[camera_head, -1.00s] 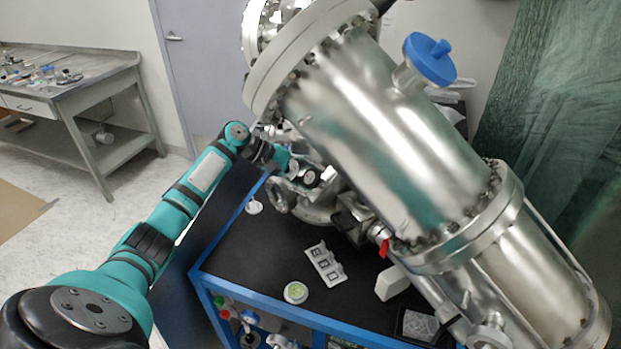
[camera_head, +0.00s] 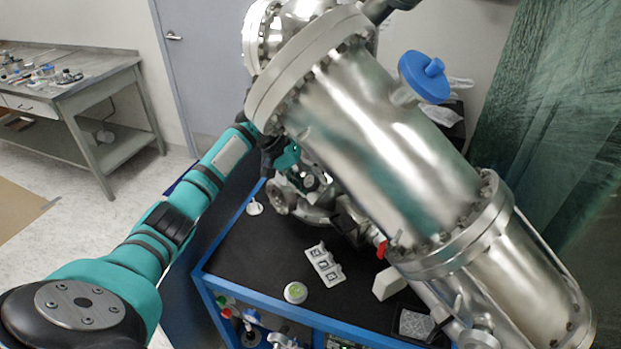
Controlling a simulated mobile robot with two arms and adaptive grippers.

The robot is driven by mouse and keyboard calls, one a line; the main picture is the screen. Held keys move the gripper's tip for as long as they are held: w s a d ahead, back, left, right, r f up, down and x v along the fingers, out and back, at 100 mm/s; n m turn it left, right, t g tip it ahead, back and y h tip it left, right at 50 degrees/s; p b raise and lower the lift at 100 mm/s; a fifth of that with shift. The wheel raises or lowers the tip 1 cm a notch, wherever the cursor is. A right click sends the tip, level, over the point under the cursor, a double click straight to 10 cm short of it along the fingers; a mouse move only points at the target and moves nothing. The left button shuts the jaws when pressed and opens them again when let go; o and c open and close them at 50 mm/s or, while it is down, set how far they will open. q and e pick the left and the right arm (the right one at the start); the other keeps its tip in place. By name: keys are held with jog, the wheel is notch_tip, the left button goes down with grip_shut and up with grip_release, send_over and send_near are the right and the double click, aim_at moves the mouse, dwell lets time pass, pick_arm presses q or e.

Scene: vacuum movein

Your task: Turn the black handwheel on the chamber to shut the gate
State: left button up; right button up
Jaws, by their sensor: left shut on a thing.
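The large silver vacuum chamber (camera_head: 385,140) lies tilted across the middle and right of the view. My left arm reaches in from the lower left to the chamber's underside. My left gripper (camera_head: 308,182) is at the valve fittings below the chamber, partly covered by its own wrist and the metalwork. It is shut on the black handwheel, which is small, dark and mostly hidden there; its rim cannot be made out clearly. The gate itself is not visible. My right gripper is not in view.
The blue-framed cart (camera_head: 238,281) has a black top with a white block of labelled squares (camera_head: 325,264), a round green-and-white dish (camera_head: 295,292) and a white box (camera_head: 389,283). A red valve handle (camera_head: 382,249) and a blue cap (camera_head: 425,77) stick out from the chamber. A grey workbench (camera_head: 95,95) stands at far left.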

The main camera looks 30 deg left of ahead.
pick_arm(q)
jog(key=shift+m, duration=0.5)
jog(key=shift+y, duration=0.3)
jog(key=o, duration=1.2)
jog(key=shift+r, duration=0.1)
jog(key=v, duration=1.2)
jog(key=shift+a, duration=0.1)
